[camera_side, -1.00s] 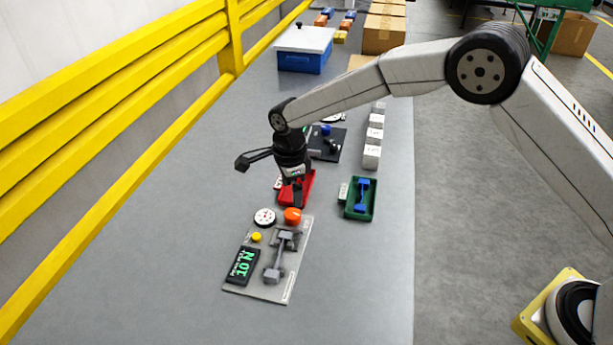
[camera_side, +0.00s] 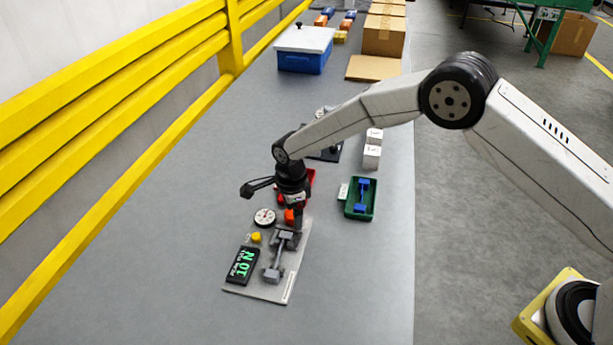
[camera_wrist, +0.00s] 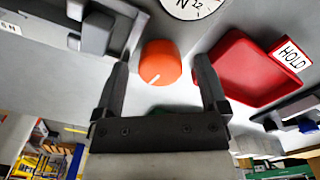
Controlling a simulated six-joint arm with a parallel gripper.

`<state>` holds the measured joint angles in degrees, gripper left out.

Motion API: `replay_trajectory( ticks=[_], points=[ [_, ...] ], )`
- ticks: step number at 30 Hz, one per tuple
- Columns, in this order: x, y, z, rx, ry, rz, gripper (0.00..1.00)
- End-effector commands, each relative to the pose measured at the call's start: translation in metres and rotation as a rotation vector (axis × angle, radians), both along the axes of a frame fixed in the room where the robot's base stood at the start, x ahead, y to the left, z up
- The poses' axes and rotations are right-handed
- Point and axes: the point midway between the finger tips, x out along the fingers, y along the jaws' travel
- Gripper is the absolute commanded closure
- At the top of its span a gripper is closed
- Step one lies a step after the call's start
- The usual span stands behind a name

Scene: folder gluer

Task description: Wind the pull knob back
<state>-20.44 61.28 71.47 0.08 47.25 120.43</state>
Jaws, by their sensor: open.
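The orange pull knob (camera_wrist: 160,62) has a white pointer line and sits on the grey panel (camera_side: 259,290). In the wrist view it lies between and just beyond the fingertips of my gripper (camera_wrist: 164,68). The jaws are open, with a gap on each side of the knob. In the side view my gripper (camera_side: 296,222) is low over the panel and partly hides the knob (camera_side: 289,215). A white round dial (camera_side: 265,217) is beside the knob. A black display (camera_side: 242,266) with green text is at the panel's near left.
A red tray (camera_wrist: 240,68) with a HOLD label lies just behind. A green tray (camera_side: 360,211) with a blue part is to the right. The bench's near right is clear.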

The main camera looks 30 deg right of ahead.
Motion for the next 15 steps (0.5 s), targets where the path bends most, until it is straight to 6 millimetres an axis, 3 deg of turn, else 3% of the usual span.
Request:
replay_trajectory(
  ticks=[1,2,10,15],
  points=[
    [0.0001,0.0001,0.0002,0.000,0.000,0.000,0.07],
    [0.0001,0.0001,0.0002,0.000,0.000,0.000,0.14],
    [0.0000,0.0001,0.0004,0.000,0.000,0.000,0.99],
    [-0.0001,0.0001,0.0005,0.000,0.000,0.005,1.00]
  ],
)
